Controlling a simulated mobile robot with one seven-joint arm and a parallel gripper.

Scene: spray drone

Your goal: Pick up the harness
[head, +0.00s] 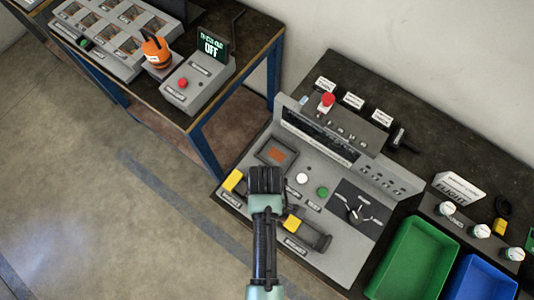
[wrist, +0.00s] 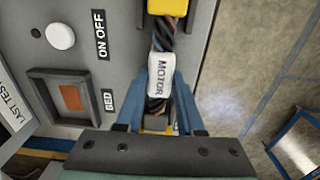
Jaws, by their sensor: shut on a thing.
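The harness is a dark, multicoloured braided cable with a white MOTOR label (wrist: 161,75) in the wrist view. A yellow block (wrist: 167,6) shows at its upper end and a smaller yellow part (wrist: 155,122) at its lower end. My gripper (wrist: 160,88) has its blue fingers on either side of the cable, shut on it around the label. In the head view my gripper (head: 266,182) is over the front left of the grey test panel (head: 330,268), between two yellow blocks, and hides most of the cable. I cannot tell whether the harness is clear of the panel.
The panel carries an orange-centred square (head: 276,154), a white button (head: 302,178), a green button (head: 322,191) and a red knob (head: 326,101). A green bin (head: 415,262) and a blue bin (head: 482,280) stand to the right. Another bench (head: 205,120) is at the upper left.

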